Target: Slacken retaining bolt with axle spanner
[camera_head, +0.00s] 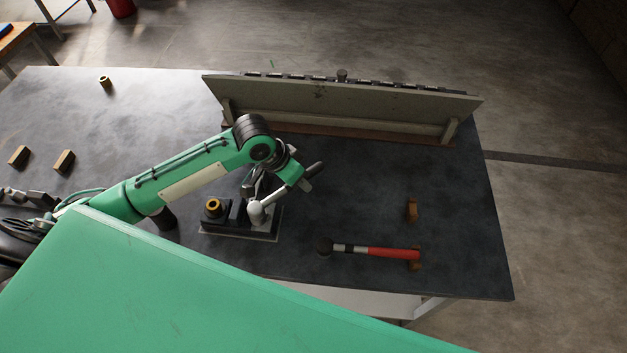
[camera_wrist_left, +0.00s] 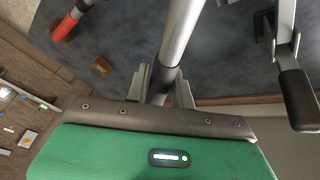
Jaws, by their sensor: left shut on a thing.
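My left gripper (camera_head: 298,181) is over the middle of the bench, just right of a dark fixture (camera_head: 238,233). In the left wrist view its fingers (camera_wrist_left: 165,86) are shut on the dark grip of a grey-shafted tool, which I take for the axle spanner (camera_wrist_left: 184,28). In the head view the spanner's rounded pale end (camera_head: 256,213) is low at the fixture. I cannot tell whether it sits on the retaining bolt, which I cannot make out. A brass-coloured ring (camera_head: 213,206) sits on a black block at the fixture's left. My right gripper is not in view.
A red-handled hammer (camera_head: 385,253) lies on the dark bench (camera_head: 350,200) to the right, by small brown blocks (camera_head: 411,210). A long upright panel (camera_head: 340,108) stands behind. A lever with a black grip (camera_wrist_left: 298,98) is close by in the left wrist view.

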